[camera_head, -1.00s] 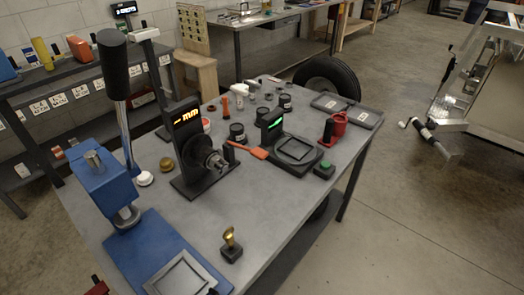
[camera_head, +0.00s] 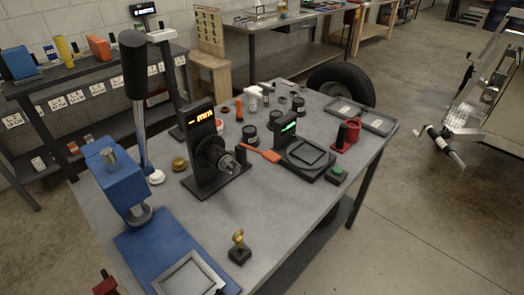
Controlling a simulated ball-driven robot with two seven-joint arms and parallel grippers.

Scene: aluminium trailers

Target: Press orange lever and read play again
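The orange lever (camera_head: 262,154) sticks out to the right of a black bearing stand (camera_head: 205,150) with a metal spindle, on the grey workbench (camera_head: 290,205). Its flat orange end lies close to the black scale-like device. An amber display (camera_head: 201,119) tops the stand; its characters are too small to read surely. A green-lit display (camera_head: 288,127) stands on the black device (camera_head: 303,158) with a square plate, to the right of the lever. Neither of my grippers shows, and nothing is seen touching the lever.
A blue press (camera_head: 113,180) with a tall black-handled lever stands at the left. Black cups and small parts stand behind. The front right bench top is clear.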

